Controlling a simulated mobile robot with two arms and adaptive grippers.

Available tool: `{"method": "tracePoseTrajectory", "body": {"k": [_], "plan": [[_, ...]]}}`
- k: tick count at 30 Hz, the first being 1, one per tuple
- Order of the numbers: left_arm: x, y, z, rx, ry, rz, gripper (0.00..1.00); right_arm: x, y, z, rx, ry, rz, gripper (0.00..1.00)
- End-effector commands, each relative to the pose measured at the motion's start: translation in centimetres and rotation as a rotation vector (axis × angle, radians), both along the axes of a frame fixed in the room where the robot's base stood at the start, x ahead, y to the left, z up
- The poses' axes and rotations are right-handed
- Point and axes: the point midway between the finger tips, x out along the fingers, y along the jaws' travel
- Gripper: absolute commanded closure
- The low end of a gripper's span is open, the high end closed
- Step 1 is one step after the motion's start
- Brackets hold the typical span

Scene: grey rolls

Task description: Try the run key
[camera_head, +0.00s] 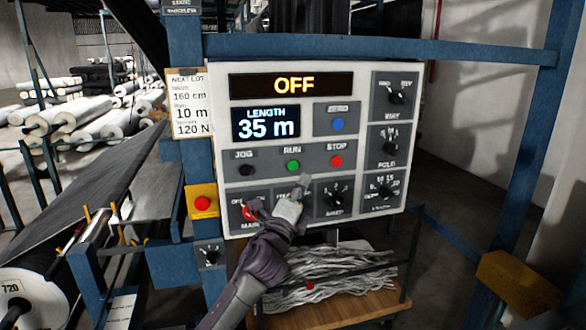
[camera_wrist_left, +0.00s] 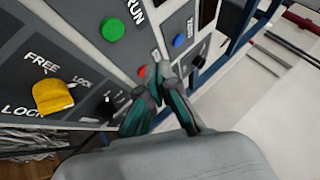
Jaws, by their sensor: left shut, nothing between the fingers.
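The control panel (camera_head: 315,148) is a white box with grey key plates. Its run key is a round green button (camera_head: 293,166) under the label RUN, between the black JOG key (camera_head: 246,170) and the red STOP key (camera_head: 336,161). The top display (camera_head: 293,85) reads OFF. My left gripper (camera_head: 304,182) is shut and empty, with its tips just below and right of the green button. In the left wrist view the green button (camera_wrist_left: 113,30) is uncovered, up and left of the gripper (camera_wrist_left: 160,82). I cannot tell whether the tips touch the panel.
The length display (camera_head: 266,123) reads 35 m. A blue button (camera_head: 338,124), several black knobs and a red main switch (camera_head: 251,212) share the panel. A yellow FREE/LOCK knob (camera_wrist_left: 54,97) shows in the wrist view. A red button on a yellow box (camera_head: 202,204) sits left.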

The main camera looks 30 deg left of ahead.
Motion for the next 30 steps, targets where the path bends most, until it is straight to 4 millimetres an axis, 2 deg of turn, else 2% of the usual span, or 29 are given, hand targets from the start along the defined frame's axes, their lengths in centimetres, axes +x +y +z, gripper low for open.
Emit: {"method": "tracePoseTrajectory", "body": {"k": [6,12,18,30], "plan": [[2.1,2.6,-0.1,0.0,-0.001,0.002,1.0,0.0,0.0,-0.8,0.0,0.0,0.0,0.6],[3.5,4.1,-0.1,-0.001,-0.001,0.0,1.0,0.0,0.0,-1.3,0.0,0.0,0.0,0.6],[4.0,4.7,0.0,-0.002,-0.001,-0.001,1.0,0.0,0.0,-1.4,0.0,0.0,0.0,0.6],[4.1,4.8,0.0,-0.002,0.0,-0.001,1.0,0.0,0.0,-1.4,0.0,0.0,0.0,0.6]]}}
